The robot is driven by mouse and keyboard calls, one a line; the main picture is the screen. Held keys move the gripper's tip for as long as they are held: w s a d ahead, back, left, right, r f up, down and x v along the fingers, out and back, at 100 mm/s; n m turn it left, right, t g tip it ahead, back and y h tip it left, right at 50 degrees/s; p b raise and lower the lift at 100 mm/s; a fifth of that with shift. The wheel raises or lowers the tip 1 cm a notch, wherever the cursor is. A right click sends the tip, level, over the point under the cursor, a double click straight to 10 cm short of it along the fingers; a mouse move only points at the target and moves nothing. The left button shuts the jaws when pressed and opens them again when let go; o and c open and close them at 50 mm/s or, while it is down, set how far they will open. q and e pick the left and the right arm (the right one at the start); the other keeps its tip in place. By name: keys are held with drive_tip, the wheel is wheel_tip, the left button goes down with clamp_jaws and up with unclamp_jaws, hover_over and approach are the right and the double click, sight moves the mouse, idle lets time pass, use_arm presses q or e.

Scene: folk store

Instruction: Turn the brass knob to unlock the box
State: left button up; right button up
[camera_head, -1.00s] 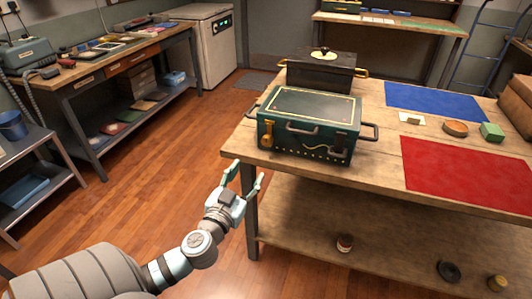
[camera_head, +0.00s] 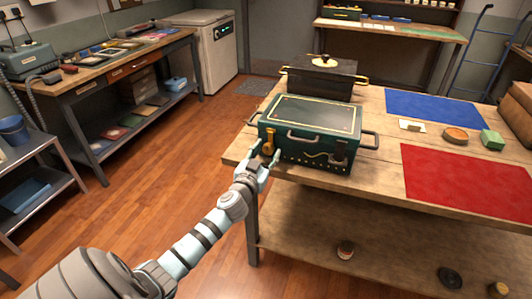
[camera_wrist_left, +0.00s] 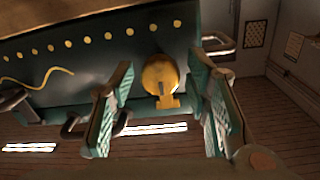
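The dark green box (camera_head: 312,113) with gold trim stands on the wooden table near its left end, lid closed. The brass knob (camera_head: 268,141) is on the left part of its front face; it also shows in the left wrist view (camera_wrist_left: 160,74), round with a tab pointing down. My left gripper (camera_head: 267,151) is open in front of the knob. In the left wrist view its two green fingers stand on either side of the knob, with gaps visible on both sides. I cannot tell whether the fingertips reach around it. My right gripper is not in view.
A dark box with a gold-knobbed lid (camera_head: 322,77) stands behind the green box. A blue mat (camera_head: 435,106) and a red mat (camera_head: 465,182) lie to the right, with small items between them. The box's front handle (camera_head: 303,138) is right of the knob. Floor at left is clear.

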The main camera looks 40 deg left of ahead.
use_arm(q)
drive_tip(key=c, duration=0.8)
drive_tip(key=m+p, duration=0.1)
drive_tip(key=m, duration=0.3)
drive_tip(key=shift+m, duration=0.4)
drive_tip(key=m+p, duration=0.1)
drive_tip(key=m, duration=0.3)
drive_tip(key=shift+r, duration=0.1)
drive_tip(key=m, duration=0.2)
drive_tip(key=m+p, duration=0.1)
drive_tip(key=m, duration=0.1)
drive_tip(key=shift+m+g+y, duration=0.3)
drive_tip(key=shift+m, duration=0.1)
drive_tip(key=shift+m+p, duration=0.7)
drive_tip(key=shift+m, duration=1.2)
drive_tip(key=o, duration=1.2)
drive_tip(key=shift+c, duration=0.2)
